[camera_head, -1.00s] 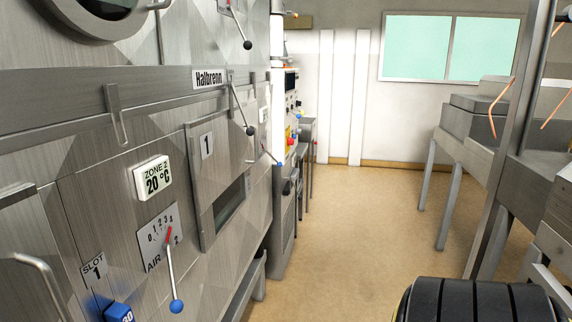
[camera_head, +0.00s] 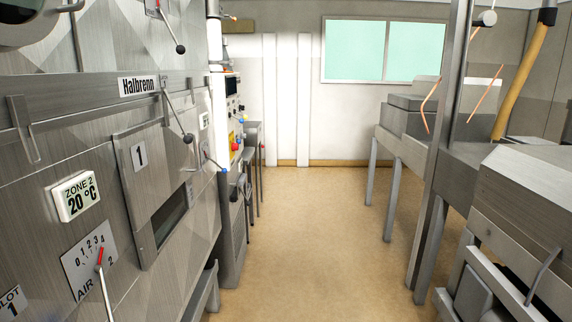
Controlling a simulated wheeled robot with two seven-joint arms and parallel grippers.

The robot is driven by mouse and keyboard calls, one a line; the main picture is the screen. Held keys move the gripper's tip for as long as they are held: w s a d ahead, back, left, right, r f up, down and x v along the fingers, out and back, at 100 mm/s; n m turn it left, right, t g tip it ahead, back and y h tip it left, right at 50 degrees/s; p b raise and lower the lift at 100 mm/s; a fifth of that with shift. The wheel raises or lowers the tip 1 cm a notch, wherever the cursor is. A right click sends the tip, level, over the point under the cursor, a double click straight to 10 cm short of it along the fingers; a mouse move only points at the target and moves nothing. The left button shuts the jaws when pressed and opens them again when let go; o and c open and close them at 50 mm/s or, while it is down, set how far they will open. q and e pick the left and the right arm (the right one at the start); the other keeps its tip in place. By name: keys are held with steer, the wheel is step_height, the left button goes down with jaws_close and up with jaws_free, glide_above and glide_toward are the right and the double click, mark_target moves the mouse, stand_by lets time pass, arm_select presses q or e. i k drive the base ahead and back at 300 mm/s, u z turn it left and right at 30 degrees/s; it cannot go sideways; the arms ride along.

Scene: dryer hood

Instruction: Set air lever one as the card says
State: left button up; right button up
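An air dial plate (camera_head: 75,266) marked "AIR" and "2", with a scale up to 4, is on the steel front at lower left. Its lever (camera_head: 104,290) has a red pointer tip and a shaft that runs down out of the picture; the pointer is toward the upper end of the scale. An air lever labelled one cannot be made out. No card with readable instructions shows. Neither of my grippers is in view.
The front carries a "ZONE 2 20 °C" display (camera_head: 76,196), a hatch marked 1 (camera_head: 140,157) and a black-knobbed lever (camera_head: 188,138). Clear floor (camera_head: 310,240) runs to the back wall. Steel equipment (camera_head: 520,220) stands on the right.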

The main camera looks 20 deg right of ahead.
mark_target(224, 170)
steer(key=z, duration=0.55)
steer(key=i, duration=1.05)
steer(key=z, duration=0.4)
